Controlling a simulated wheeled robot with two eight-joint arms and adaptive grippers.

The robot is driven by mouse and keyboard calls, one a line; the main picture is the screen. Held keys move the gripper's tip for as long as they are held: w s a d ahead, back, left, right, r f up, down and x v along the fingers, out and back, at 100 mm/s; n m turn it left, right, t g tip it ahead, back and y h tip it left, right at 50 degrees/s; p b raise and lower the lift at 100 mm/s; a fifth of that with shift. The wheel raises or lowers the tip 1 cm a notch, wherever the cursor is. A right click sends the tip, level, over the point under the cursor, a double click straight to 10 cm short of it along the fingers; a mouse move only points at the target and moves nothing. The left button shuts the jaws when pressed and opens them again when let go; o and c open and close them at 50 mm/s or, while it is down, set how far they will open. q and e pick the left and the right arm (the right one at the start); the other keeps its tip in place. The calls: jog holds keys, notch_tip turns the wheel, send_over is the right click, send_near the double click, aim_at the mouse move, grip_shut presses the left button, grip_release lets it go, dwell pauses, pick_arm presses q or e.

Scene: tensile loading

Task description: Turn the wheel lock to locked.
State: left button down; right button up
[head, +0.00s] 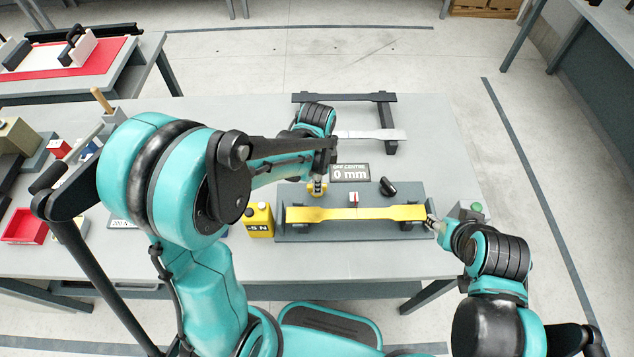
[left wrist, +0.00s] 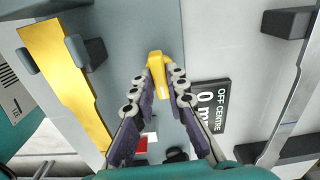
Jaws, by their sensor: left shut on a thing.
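A small yellow lever (head: 317,192), which appears to be the wheel lock, stands at the back edge of the grey test rig (head: 345,236). My left gripper (head: 318,180) reaches down to it from above. In the left wrist view the two fingers of my left gripper (left wrist: 158,88) are shut on the yellow lever (left wrist: 155,60), seen from above. The lever's base is partly hidden by the fingers. My right gripper (head: 431,221) is at the right end of the rig, and its fingers are too small to tell open from shut.
A long yellow specimen (head: 355,213) lies across the rig. An "OFF CENTRE 0 mm" display (head: 350,173) and a black knob (head: 388,187) are close to the lever. A yellow "-5 N" box (head: 260,220) stands left of the rig. A dark frame (head: 390,125) with a pale strip stands behind.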

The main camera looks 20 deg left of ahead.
dwell(0.4)
pick_arm(q)
jog(key=c, duration=1.5)
grip_release()
jog(key=shift+c, duration=0.2)
notch_tip(320, 180, up, 12)
